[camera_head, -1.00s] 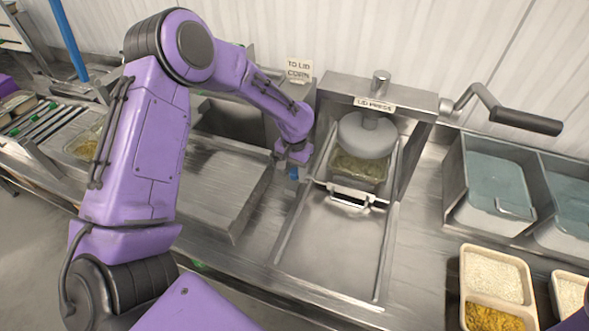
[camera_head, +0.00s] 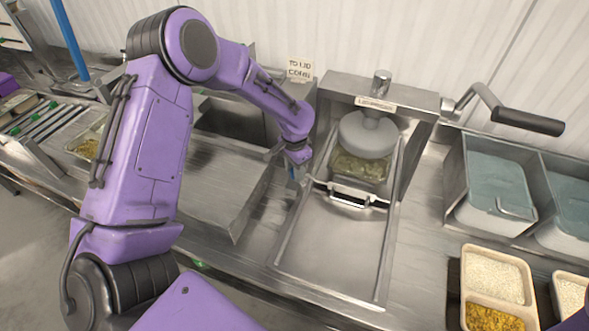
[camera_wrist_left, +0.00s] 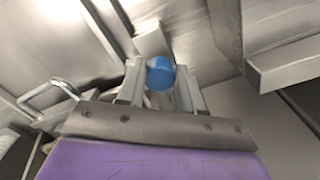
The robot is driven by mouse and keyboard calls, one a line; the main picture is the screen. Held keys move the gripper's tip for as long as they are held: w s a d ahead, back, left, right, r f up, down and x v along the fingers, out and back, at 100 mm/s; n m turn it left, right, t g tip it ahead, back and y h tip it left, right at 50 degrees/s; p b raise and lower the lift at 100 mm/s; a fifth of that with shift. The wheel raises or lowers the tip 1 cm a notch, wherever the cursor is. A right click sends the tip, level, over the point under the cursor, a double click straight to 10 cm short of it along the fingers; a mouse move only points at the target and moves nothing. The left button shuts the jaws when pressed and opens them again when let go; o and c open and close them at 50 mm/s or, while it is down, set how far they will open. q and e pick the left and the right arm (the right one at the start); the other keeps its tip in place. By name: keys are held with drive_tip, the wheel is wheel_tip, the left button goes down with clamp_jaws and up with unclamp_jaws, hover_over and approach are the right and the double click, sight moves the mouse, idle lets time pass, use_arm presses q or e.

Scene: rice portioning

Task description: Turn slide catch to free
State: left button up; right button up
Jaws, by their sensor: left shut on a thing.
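The slide catch shows as a round blue knob (camera_wrist_left: 160,74) in the left wrist view, between my fingers. My left gripper (camera_wrist_left: 161,80) is shut on this knob. In the head view my left gripper (camera_head: 293,176) is low at the left side of the lid press (camera_head: 372,135), beside the slide. The fingers and wrist mostly hide the catch there. The press slide (camera_head: 335,245) is a flat metal tray with a bar handle (camera_head: 350,195); the handle also shows in the wrist view (camera_wrist_left: 47,95). My right gripper is out of view.
A covered food tray (camera_head: 360,170) sits under the round press head. A crank with a black grip (camera_head: 527,122) stands at the right. Metal bins (camera_head: 495,185) and a rice tray (camera_head: 495,280) are right of the slide. A raised metal plate (camera_head: 215,185) lies left of my gripper.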

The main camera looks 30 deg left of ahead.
use_arm(q)
drive_tip(key=m, duration=0.6)
drive_tip(key=shift+w, duration=0.1)
drive_tip(key=m, duration=0.6)
drive_tip(key=shift+f+m, duration=0.1)
drive_tip(key=shift+m, duration=0.3)
drive_tip(key=o, duration=1)
drive_tip(key=shift+o, duration=0.2)
drive_tip(key=shift+d, duration=0.1)
